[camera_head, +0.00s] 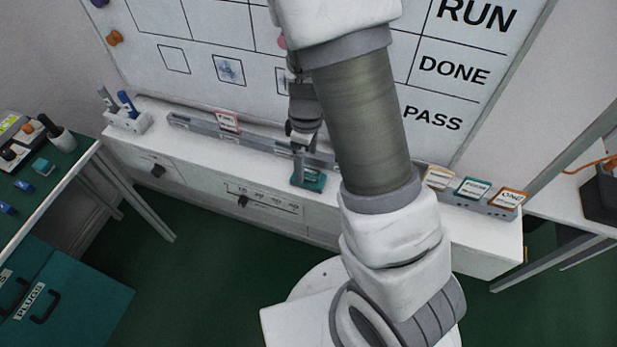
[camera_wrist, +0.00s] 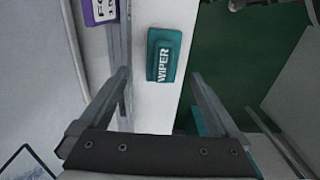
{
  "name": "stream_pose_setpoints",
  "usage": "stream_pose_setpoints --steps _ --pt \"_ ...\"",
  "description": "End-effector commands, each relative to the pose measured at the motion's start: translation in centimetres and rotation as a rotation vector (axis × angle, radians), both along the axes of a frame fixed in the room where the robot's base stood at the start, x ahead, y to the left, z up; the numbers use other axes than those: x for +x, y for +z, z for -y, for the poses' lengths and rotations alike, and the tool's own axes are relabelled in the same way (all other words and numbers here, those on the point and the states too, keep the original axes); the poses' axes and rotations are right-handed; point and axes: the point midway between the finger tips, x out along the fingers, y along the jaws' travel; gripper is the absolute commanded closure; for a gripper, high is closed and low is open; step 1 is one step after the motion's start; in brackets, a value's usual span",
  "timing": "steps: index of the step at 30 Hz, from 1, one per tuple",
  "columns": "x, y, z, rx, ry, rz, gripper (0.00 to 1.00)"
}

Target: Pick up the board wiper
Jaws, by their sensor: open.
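The board wiper is a teal block with a dark top part and the white word WIPER on its side. In the wrist view the wiper (camera_wrist: 164,56) lies on the white ledge, ahead of my open fingers and roughly between their lines. In the head view the wiper (camera_head: 309,179) sits on the ledge (camera_head: 262,170) below the whiteboard. My gripper (camera_head: 300,158) is over or beside it there, partly hidden by my arm. In the wrist view my gripper (camera_wrist: 160,78) is open, with nothing between the fingers.
A grey rail (camera_head: 195,127) with cards runs along the ledge behind the wiper. A marker holder (camera_head: 127,120) stands at the ledge's left end. Card slots (camera_head: 472,204) stand at the right. A green-topped bench (camera_head: 50,175) is at the left. Green floor lies in front.

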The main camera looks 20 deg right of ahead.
Motion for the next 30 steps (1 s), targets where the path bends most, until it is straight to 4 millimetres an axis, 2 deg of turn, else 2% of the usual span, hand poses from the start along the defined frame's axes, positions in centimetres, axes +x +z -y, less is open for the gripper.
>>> stream_pose_setpoints --steps 3,7,11,17,20,30 --pt "-0.6 -2.1 0.3 -0.001 -0.002 -0.005 0.03" --pt "-0.8 -3.8 0.4 -0.002 -0.001 -0.003 0.03" --pt "-0.7 -4.5 0.3 -0.001 0.0 -0.002 0.03" --pt "-0.7 -4.5 0.3 -0.001 0.0 -0.001 0.03" --pt "-0.7 -4.5 0.3 -0.001 0.0 -0.001 0.17" --pt "-0.7 -4.5 0.3 -0.001 0.0 -0.001 0.78"
